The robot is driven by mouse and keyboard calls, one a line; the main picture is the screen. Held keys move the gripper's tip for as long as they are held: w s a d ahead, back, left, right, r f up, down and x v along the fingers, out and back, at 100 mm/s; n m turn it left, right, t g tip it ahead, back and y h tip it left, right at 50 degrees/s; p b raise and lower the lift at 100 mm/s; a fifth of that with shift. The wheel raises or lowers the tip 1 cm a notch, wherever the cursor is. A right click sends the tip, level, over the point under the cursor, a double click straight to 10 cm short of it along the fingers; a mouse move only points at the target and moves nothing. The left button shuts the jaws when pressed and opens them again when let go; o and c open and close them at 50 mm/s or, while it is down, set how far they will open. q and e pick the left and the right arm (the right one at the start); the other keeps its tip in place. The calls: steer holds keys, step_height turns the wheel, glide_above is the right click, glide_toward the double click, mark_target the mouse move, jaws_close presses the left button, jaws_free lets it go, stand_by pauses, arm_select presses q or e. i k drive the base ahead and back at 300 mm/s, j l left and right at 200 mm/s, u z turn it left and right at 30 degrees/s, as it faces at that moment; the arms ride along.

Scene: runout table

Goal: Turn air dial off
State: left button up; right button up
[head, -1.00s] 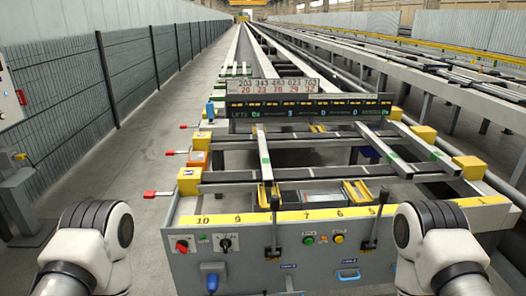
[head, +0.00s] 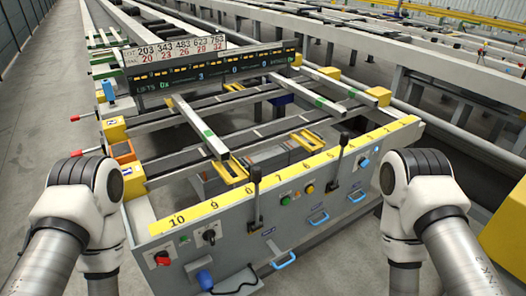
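A black rotary dial (head: 209,236) on a pale plate sits on the upper left of the grey control panel (head: 235,247). It is the only turn knob I can make out clearly, so it looks like the air dial. Its label and the exact pointing of its knob are too small to read. A red button (head: 162,258) sits left of it. Both my arms reach in at the left and right sides of the head view, but neither gripper shows. Nothing of mine is seen touching the dial.
Two black levers (head: 255,200) (head: 340,150) stand up at the panel. A green button (head: 285,198), a yellow button (head: 310,188) and several blue handles (head: 283,262) are further right. A blue plug (head: 205,280) with a black cord hangs below the dial. Open floor lies left.

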mark_target(363, 162)
steer(key=i+l+z, duration=0.15)
steer(key=l+z, duration=0.25)
steer(key=i+l+z, duration=0.2)
steer(key=z, duration=0.25)
steer(key=i+l+z, duration=0.25)
steer(key=z, duration=0.15)
steer(key=i+l, duration=0.4)
steer(key=i, duration=0.2)
